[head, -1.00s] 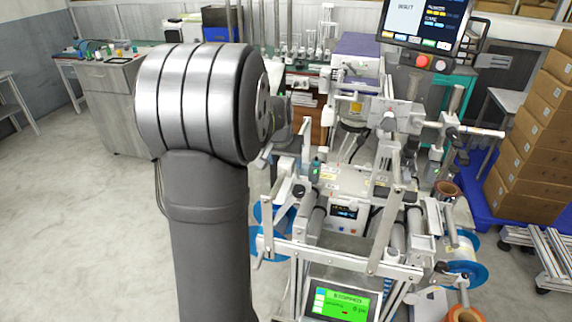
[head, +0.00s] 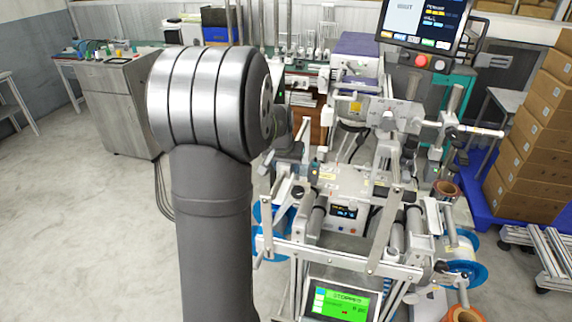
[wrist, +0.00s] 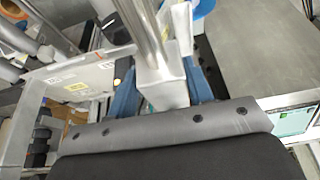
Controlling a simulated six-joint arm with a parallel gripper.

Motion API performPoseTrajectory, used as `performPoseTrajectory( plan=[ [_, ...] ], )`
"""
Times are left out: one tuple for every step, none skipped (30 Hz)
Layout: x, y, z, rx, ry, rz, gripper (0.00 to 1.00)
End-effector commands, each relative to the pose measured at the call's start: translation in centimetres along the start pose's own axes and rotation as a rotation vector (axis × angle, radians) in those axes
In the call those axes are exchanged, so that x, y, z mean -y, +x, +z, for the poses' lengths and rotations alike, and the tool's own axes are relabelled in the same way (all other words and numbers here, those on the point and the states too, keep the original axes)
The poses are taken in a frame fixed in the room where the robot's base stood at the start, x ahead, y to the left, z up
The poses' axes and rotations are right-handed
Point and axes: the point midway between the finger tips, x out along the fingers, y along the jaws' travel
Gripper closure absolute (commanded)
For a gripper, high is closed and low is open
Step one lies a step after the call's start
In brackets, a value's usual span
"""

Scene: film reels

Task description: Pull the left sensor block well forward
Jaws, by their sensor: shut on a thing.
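In the wrist view, my gripper (wrist: 164,90) has its dark blue fingers on either side of a pale metal block (wrist: 166,78). The fingers are shut on this block, which appears to be the left sensor block, and a shiny round rod runs up from it. In the head view, my gripper (head: 290,168) is small and partly hidden beside my arm, at the left side of the machine. The block's contact faces are hidden by the fingers.
The machine's white plate (head: 350,182) lies right of my gripper. A front crossbar (head: 320,255) and a green display (head: 340,304) stand nearer the camera. Blue reels (head: 465,272) flank the machine. Cardboard boxes (head: 535,145) are stacked at right. Open floor lies left.

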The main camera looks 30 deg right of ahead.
Motion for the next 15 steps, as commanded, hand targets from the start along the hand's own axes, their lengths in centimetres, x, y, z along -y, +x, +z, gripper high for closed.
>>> performPoseTrajectory(
  plan=[
    [0.6,-0.4,0.7,-0.002,-0.004,-0.008,0.94],
    [0.6,-0.6,1.1,-0.002,-0.004,-0.008,0.94],
    [0.6,-0.9,1.7,-0.002,-0.005,-0.009,0.94],
    [0.6,-1.1,2.2,-0.002,-0.005,-0.009,0.94],
    [0.6,-1.2,2.7,-0.002,-0.005,-0.009,0.94],
    [0.6,-1.5,3.2,-0.001,-0.005,-0.009,0.94],
    [0.6,-1.6,3.6,-0.002,-0.004,-0.009,0.94],
    [0.6,-1.7,3.9,-0.002,-0.004,-0.010,0.94],
    [0.6,-1.9,4.2,-0.002,-0.003,-0.010,0.94],
    [0.6,-1.9,4.4,-0.002,-0.003,-0.010,0.94],
    [0.7,-2.0,4.5,-0.003,-0.003,-0.010,0.94],
    [0.6,-2.0,4.7,-0.003,-0.002,-0.010,0.94],
    [0.6,-2.1,4.7,-0.002,-0.002,-0.010,0.94],
    [0.6,-2.1,4.7,-0.002,-0.002,-0.010,0.94],
    [0.6,-2.0,4.8,-0.001,-0.002,-0.010,0.94]
  ],
)
